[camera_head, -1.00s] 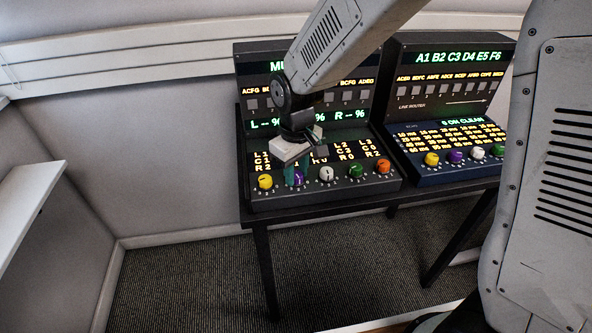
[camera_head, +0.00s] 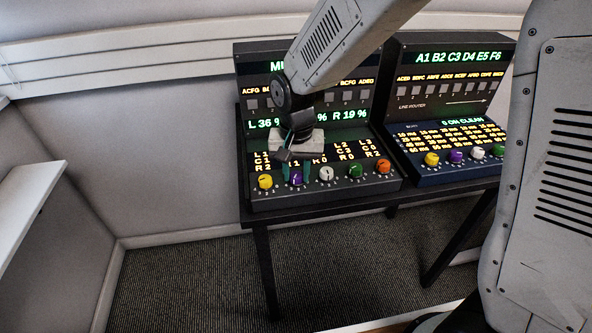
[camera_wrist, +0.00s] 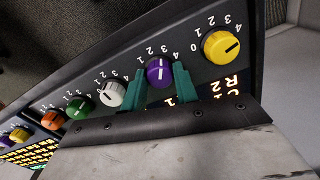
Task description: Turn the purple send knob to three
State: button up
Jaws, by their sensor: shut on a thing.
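The purple knob (camera_head: 296,179) is second from the left in the knob row of the left console (camera_head: 330,192). My gripper (camera_head: 293,172) reaches down over it from above. In the wrist view, my gripper's teal fingers (camera_wrist: 159,85) stand on either side of the purple knob (camera_wrist: 158,72) and are shut on it. The fingers hide part of the scale.
A yellow knob (camera_wrist: 221,46) and a white knob (camera_wrist: 112,93) flank the purple one closely. Green (camera_head: 356,170) and orange (camera_head: 383,166) knobs follow to the right. A second console (camera_head: 455,172) with its own purple knob (camera_head: 456,155) stands to the right.

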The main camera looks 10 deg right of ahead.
aim_at(296, 174)
jog(key=shift+m, duration=0.5)
jog(key=o, duration=1)
jog(key=shift+c, duration=0.2)
notch_tip(296, 174, up, 8)
jog(key=shift+f, duration=0.1)
